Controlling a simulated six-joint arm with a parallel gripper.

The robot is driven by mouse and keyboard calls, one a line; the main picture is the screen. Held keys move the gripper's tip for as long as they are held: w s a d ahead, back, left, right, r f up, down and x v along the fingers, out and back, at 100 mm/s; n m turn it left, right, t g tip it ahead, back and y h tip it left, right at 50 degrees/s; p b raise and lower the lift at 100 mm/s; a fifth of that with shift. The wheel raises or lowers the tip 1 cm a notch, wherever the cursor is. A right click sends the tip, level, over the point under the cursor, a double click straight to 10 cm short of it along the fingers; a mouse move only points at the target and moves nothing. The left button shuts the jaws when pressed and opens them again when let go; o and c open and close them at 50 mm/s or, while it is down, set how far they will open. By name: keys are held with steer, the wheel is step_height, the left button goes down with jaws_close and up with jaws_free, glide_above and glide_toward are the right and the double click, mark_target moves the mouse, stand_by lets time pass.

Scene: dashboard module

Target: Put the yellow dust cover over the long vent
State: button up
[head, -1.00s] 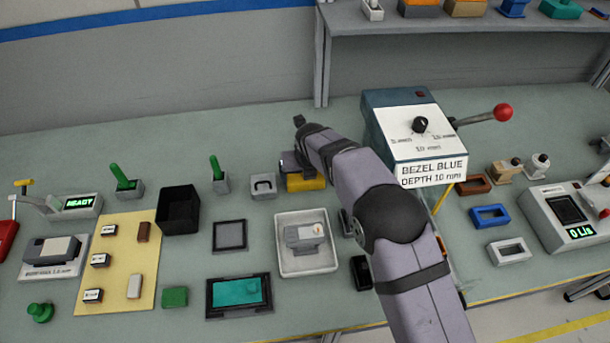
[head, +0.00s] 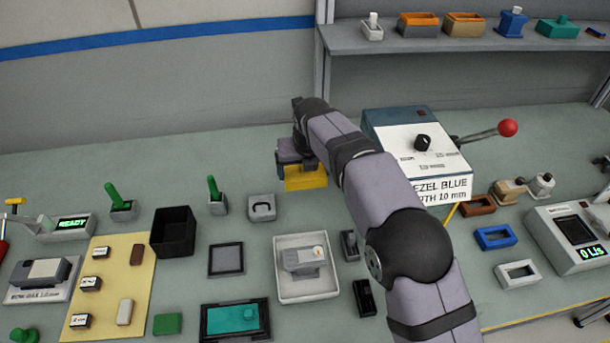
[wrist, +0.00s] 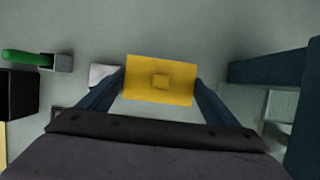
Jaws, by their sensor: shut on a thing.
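The yellow dust cover (head: 306,179) is at the back middle of the bench in the head view. In the wrist view the cover (wrist: 143,90) is a flat yellow rectangle with a small raised square in its middle. My gripper (wrist: 159,79) is shut on it, with one dark blue finger at each short side. In the head view my gripper (head: 297,160) partly covers its upper left. The cover appears to be above the bench, but its height is hard to judge. I cannot tell which part is the long vent.
The blue and white machine (head: 415,150) with a red-knobbed lever stands close to the right of my arm. A black bin (head: 173,232), a grey clasp block (head: 262,207) and a white tray (head: 305,295) lie left and in front. Bare bench shows behind the bin.

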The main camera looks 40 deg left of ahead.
steer(key=shift+s, duration=0.1)
steer(key=s+b, duration=0.1)
steer(key=b, duration=0.1)
steer(key=shift+d+r+b, duration=0.1)
steer(key=shift+r+b, duration=0.05)
steer(key=shift+b, duration=0.15)
steer(key=s+d+r+b, duration=0.3)
steer(key=s+d+b, duration=0.8)
steer(key=s+b, duration=0.4)
steer(key=b, duration=0.5)
steer(key=shift+d+r, duration=0.25)
steer(key=shift+d, duration=0.15)
steer(key=shift+f+b, duration=1.95)
steer(key=shift+f, duration=0.95)
steer(key=shift+p, duration=0.8)
